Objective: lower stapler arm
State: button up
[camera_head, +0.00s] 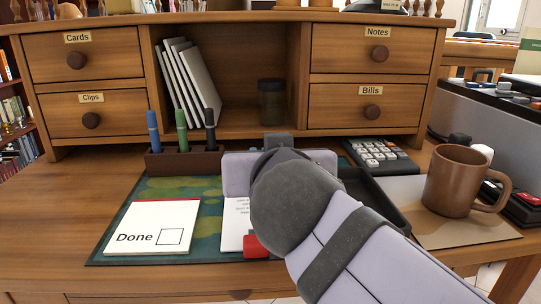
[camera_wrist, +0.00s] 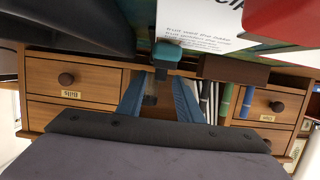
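The stapler is mostly hidden behind my arm. A red part that looks like it (camera_head: 256,245) shows at the left edge of my arm, low over the desk mat. A large red shape (camera_wrist: 290,20) fills the top right of the wrist view, which is upside down. My gripper (camera_head: 279,141) reaches away over the mat, beyond the red part. Whether the stapler arm is raised cannot be told.
A "Done" pad (camera_head: 150,228) lies on the green mat (camera_head: 105,245) at left. A pen holder (camera_head: 185,162) stands behind. A dark tray (camera_head: 388,205), a calculator (camera_head: 381,156) and a brown mug (camera_head: 453,182) are at right. Drawers and a shelf close off the back.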

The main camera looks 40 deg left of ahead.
jog(key=shift+p+v, duration=0.35)
jog(key=shift+v, duration=3.35)
jog(key=shift+r, duration=0.1)
